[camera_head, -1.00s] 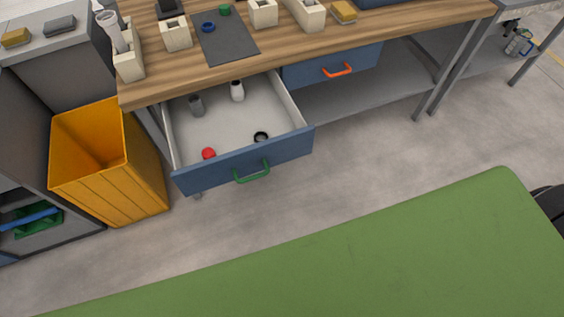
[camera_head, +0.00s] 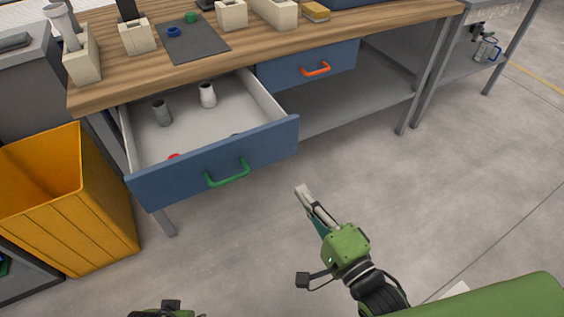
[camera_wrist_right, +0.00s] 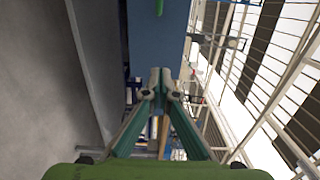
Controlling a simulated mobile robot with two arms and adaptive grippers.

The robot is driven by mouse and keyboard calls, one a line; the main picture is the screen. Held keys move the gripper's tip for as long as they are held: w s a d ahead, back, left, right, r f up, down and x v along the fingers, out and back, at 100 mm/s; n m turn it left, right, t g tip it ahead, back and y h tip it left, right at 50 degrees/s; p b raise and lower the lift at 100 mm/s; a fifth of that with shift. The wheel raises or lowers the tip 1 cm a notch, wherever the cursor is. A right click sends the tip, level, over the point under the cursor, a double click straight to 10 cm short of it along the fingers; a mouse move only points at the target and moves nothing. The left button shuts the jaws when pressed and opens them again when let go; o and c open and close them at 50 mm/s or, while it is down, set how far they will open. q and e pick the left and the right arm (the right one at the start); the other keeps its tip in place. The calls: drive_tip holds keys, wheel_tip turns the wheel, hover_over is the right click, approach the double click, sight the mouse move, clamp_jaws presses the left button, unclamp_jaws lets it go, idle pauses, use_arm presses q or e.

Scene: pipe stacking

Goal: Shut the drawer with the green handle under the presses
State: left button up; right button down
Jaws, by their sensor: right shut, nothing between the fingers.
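The blue-fronted drawer (camera_head: 265,143) with the green handle (camera_head: 228,175) stands pulled out under the wooden bench top. Its handle also shows at the top edge of the right wrist view (camera_wrist_right: 159,7). My right gripper (camera_head: 303,191) is shut and empty, in front of the drawer and right of the handle, apart from both. Its closed fingertips show in the right wrist view (camera_wrist_right: 160,78). Of my left arm, only a green and black part shows at the bottom edge of the head view; its fingers cannot be made out.
Inside the drawer are a grey cylinder (camera_head: 162,113), a white bottle (camera_head: 207,95) and a partly hidden red piece (camera_head: 174,157). A shut drawer with an orange handle (camera_head: 316,69) is to the right. A yellow bin (camera_head: 75,210) stands at the left. The floor in front is clear.

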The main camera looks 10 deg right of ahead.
sight(269, 146)
drive_tip(key=b+x, duration=0.1)
drive_tip(key=x, duration=1.1)
drive_tip(key=shift+w+a, duration=0.1)
drive_tip(key=shift+w, duration=0.15)
use_arm(q)
wheel_tip(269, 146, up, 6)
drive_tip(key=shift+s+a+r+b, duration=0.15)
drive_tip(key=shift+s+b, duration=0.1)
drive_tip(key=shift+b, duration=0.05)
use_arm(e)
drive_tip(key=shift+w+a, duration=0.2)
drive_tip(key=shift+w, duration=0.45)
drive_tip(key=shift+w, duration=0.1)
